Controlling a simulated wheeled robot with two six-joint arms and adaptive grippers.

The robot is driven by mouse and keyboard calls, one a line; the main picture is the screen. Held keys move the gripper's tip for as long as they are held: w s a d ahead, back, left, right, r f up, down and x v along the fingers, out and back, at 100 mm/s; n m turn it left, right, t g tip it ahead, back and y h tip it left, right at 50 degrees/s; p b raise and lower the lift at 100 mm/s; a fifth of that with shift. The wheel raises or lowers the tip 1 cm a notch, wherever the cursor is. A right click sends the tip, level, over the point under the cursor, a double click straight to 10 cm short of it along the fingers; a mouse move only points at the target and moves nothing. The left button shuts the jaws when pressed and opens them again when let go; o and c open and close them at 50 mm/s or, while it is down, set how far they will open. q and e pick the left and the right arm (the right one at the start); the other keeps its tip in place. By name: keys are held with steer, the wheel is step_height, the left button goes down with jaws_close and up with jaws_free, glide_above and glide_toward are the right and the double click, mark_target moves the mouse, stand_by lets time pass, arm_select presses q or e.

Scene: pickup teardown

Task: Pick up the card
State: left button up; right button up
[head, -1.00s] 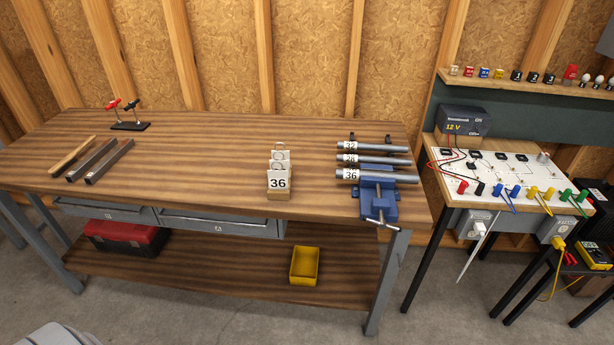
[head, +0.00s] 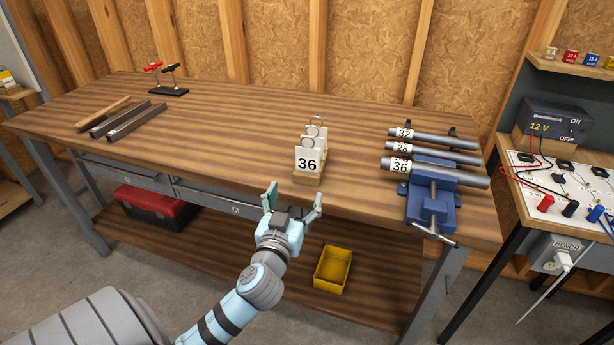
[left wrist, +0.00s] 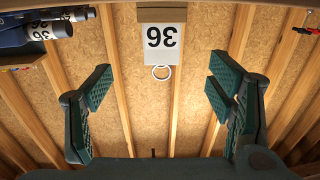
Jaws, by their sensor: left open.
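The front card (head: 308,162) is white with a black 36 and stands upright in a small wooden holder (head: 307,179) near the bench's front edge. Other cards with rings stand behind it. In the left wrist view the card (left wrist: 162,40) appears upside down, with its ring (left wrist: 162,72) beyond the fingertips, between them in width. My left gripper (head: 295,192) is open and empty, just in front of the bench edge and a little below and left of the card. Its two fingers also show in the left wrist view (left wrist: 162,92). My right gripper is not in view.
A blue vise (head: 432,192) sits right of the card, by steel pipes (head: 440,172) labelled 32, 28 and 36. Metal bars (head: 127,121) and a clamp stand (head: 167,90) are at the left. A yellow bin (head: 332,270) is on the lower shelf. The bench between is clear.

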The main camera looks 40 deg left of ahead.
mark_target(308, 160)
arm_select(q)
steer(key=x, duration=0.8)
steer(key=shift+w+a, duration=0.15)
steer(key=shift+w+a+r+p, duration=0.15)
steer(key=shift+w+p, duration=0.1)
steer(key=shift+p, duration=0.05)
steer(key=x, duration=0.4)
steer(key=shift+w+a+r, duration=0.1)
steer(key=shift+w+r, duration=0.05)
steer(key=shift+r, duration=0.25)
steer(key=shift+w+a+f, duration=0.1)
steer(key=shift+w+a, duration=0.05)
steer(key=shift+w, duration=0.15)
steer(key=shift+s, duration=0.15)
steer(key=c, duration=1.1)
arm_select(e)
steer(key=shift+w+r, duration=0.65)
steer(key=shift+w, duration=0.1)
